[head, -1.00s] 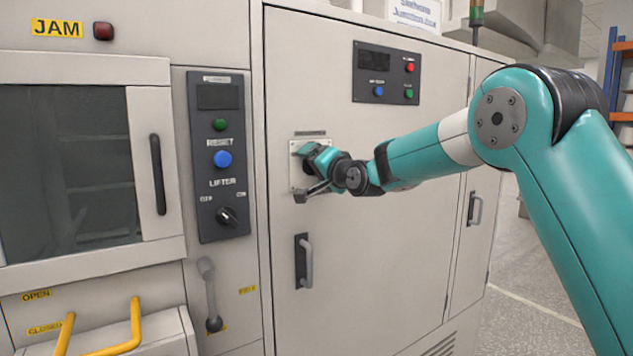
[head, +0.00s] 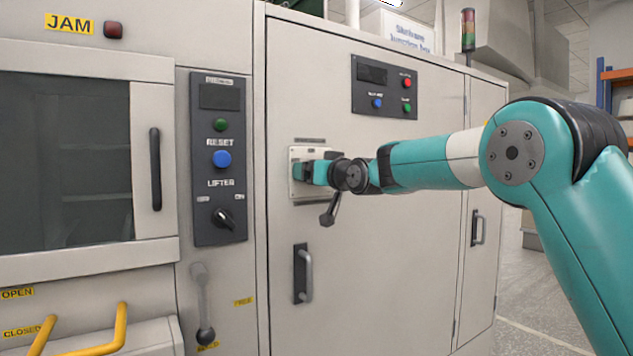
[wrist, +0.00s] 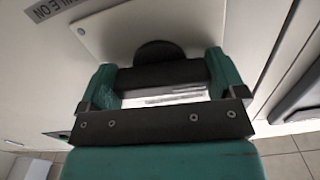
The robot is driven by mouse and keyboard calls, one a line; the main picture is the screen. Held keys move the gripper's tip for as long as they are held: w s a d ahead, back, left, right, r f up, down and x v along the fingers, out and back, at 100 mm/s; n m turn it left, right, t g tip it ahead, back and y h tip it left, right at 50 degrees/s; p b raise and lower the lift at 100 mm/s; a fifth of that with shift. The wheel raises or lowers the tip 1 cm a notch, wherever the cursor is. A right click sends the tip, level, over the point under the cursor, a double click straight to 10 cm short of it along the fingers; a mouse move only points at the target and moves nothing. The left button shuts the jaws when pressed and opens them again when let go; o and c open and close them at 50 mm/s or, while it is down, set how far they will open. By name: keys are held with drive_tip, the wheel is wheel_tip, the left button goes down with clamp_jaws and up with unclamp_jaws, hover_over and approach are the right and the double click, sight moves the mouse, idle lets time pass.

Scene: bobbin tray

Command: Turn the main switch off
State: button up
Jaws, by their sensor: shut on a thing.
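The main switch sits on a pale square plate (head: 296,190) on the grey cabinet door. The plate also shows in the wrist view (wrist: 105,32). My gripper (head: 312,172) is at the plate, its teal fingers against the switch and hiding most of it in the head view. In the wrist view, my gripper (wrist: 163,78) is shut on the dark switch handle (wrist: 160,73), with one finger at each end of it. A rounded black part of the switch (wrist: 158,50) shows behind the handle. The switch's exact setting is hard to read.
Left of the door is a control panel (head: 217,130) with a green button, a blue button and a lifter knob. A door handle (head: 303,273) is below the switch. A small display panel (head: 385,88) is above right. Yellow rails (head: 121,325) stand at lower left.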

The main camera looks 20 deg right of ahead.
drive_tip(key=shift+n, duration=0.6)
drive_tip(key=shift+b, duration=0.3)
drive_tip(key=o, duration=0.6)
drive_tip(key=shift+o, duration=0.2)
drive_tip(key=b+v, duration=0.4)
drive_tip(key=v, duration=1.3)
drive_tip(key=shift+s, duration=0.2)
